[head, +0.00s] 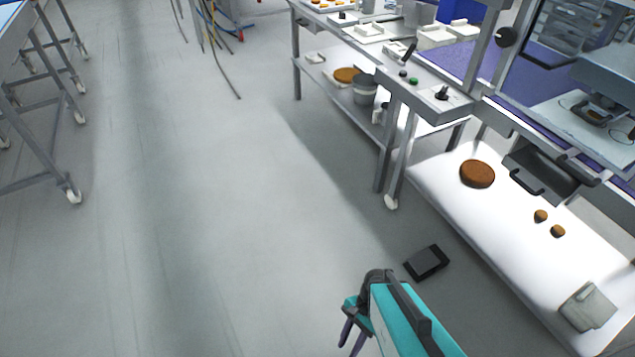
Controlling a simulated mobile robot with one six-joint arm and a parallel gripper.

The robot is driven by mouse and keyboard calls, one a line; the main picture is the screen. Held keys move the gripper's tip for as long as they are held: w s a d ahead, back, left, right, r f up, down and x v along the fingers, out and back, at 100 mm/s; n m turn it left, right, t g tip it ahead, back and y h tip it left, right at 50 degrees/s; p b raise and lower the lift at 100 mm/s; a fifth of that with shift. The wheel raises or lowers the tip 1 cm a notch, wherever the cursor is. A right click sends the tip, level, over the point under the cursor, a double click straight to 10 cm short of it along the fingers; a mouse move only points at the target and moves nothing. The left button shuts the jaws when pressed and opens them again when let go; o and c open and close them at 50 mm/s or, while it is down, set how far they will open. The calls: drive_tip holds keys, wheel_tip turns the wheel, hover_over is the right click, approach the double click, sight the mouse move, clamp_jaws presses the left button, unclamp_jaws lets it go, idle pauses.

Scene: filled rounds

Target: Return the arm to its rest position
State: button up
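My teal arm (408,325) reaches up from the bottom edge of the head view, right of centre. My gripper (351,338) hangs at its left side and points down towards the floor. Its two dark fingers show a gap between them, and I see nothing held there. The lower part of the arm is cut off by the picture's edge.
Right of my arm stands a white-topped bench (480,225) with a brown round (477,174) and two small brown pieces. A black box (427,262) lies on the floor near my arm. Wheeled metal frames (45,90) stand left. The middle floor is clear.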

drive_tip(key=d+f+n+h, duration=0.1)
drive_tip(key=d+n+h, duration=0.2)
drive_tip(key=d+n, duration=0.4)
drive_tip(key=shift+f+n+h, duration=0.2)
drive_tip(key=shift+n+h, duration=0.1)
drive_tip(key=shift+n, duration=1.7)
drive_tip(key=shift+d, duration=0.1)
